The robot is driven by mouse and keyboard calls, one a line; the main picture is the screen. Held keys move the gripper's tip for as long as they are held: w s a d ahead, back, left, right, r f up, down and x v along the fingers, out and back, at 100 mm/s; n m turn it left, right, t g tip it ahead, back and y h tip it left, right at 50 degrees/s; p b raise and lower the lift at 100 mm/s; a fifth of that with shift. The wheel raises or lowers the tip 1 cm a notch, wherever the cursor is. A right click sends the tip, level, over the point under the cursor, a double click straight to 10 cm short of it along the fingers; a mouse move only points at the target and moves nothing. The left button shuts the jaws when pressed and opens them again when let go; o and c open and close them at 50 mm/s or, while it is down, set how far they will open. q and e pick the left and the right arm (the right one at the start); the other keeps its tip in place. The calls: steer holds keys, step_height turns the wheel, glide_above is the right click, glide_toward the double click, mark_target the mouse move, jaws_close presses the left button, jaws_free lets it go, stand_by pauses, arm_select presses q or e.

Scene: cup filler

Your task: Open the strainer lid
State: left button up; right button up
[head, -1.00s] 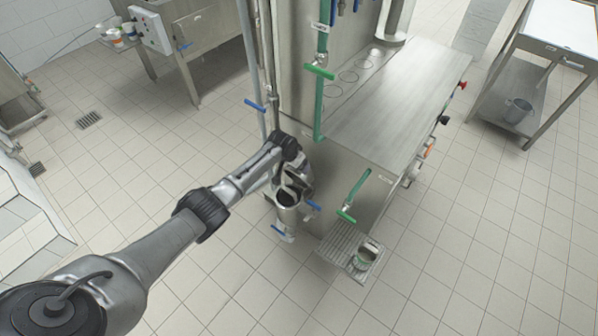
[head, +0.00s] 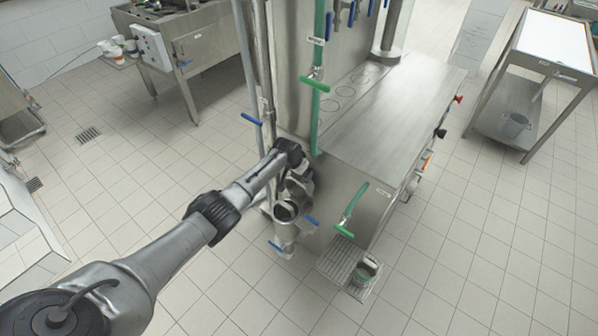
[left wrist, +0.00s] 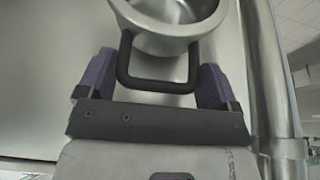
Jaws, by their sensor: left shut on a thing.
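The strainer (head: 285,232) is an upright steel cylinder at the front left corner of the steel machine. Its dark open mouth shows from above in the head view. The strainer lid (head: 297,188) appears raised and tilted at the mouth's upper right. In the left wrist view the lid (left wrist: 172,38) is a round steel piece with a black U-shaped handle (left wrist: 158,86). In the head view my left gripper (head: 296,170) is partly hidden by my wrist. My right gripper is out of view.
Blue valve handles (head: 274,246) are close around the strainer, and a vertical pipe (head: 246,75) rises behind it. A green valve handle (head: 345,230) and a drip grate (head: 340,262) with a small cup (head: 367,268) are at right. The floor in front is clear.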

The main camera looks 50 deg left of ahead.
arm_select(q)
steer(key=o, duration=0.9)
steer(key=shift+w+r, duration=0.15)
steer(key=shift+r, duration=0.1)
steer(key=shift+o, duration=0.4)
steer(key=shift+w+a, duration=0.1)
steer(key=shift+w, duration=0.05)
steer(key=shift+s+r, duration=0.25)
steer(key=shift+r, duration=0.05)
steer(key=p+v, duration=0.4)
steer(key=v, duration=0.9)
steer(key=shift+r+p, duration=0.2)
steer(key=shift+p, duration=0.15)
steer(key=shift+w, duration=0.1)
